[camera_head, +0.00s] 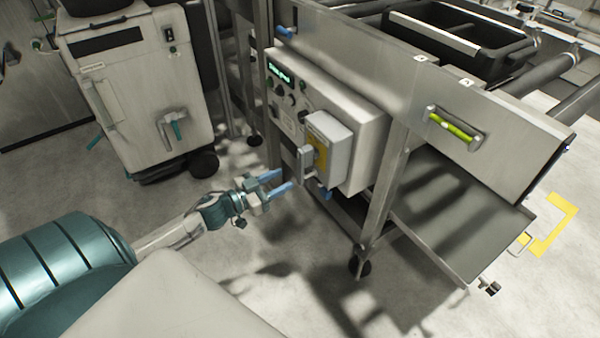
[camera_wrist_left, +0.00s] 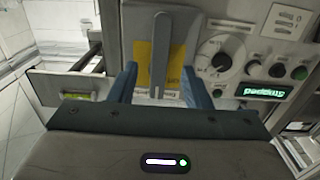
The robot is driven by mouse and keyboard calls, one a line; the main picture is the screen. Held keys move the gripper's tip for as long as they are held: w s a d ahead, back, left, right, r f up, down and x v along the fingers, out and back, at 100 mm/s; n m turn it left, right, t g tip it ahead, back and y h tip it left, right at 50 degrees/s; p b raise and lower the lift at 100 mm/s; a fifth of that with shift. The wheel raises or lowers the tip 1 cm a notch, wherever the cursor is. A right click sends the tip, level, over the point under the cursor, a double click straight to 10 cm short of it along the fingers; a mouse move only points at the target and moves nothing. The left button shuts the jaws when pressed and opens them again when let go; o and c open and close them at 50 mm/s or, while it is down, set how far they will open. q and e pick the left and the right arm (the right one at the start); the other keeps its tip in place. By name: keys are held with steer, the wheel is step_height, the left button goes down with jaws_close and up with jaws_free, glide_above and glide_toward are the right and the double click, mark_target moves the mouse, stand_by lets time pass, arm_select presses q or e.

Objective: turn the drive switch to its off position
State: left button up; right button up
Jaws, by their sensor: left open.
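The drive switch is a grey box (camera_head: 338,146) on the side of the control cabinet, with a yellow plate (camera_head: 321,150) and a grey lever handle (camera_head: 305,162). In the left wrist view the lever (camera_wrist_left: 159,50) stands lengthwise over the yellow plate (camera_wrist_left: 174,68); the lettering there is upside down and partly hidden. My left gripper (camera_head: 286,178) is open, its blue fingers pointing at the switch from a short distance. In the left wrist view the open fingers (camera_wrist_left: 158,72) lie either side of the lever's line, apparently without touching it. My right gripper is not in view.
A frame leg (camera_head: 382,195) and a sloping metal tray (camera_head: 450,210) stand right of the switch. A grey cabinet (camera_head: 140,90) is at left.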

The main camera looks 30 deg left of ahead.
mark_target(298, 172)
arm_select(q)
steer(key=shift+p+x, duration=0.65)
steer(key=shift+x, duration=2.9)
jaws_close()
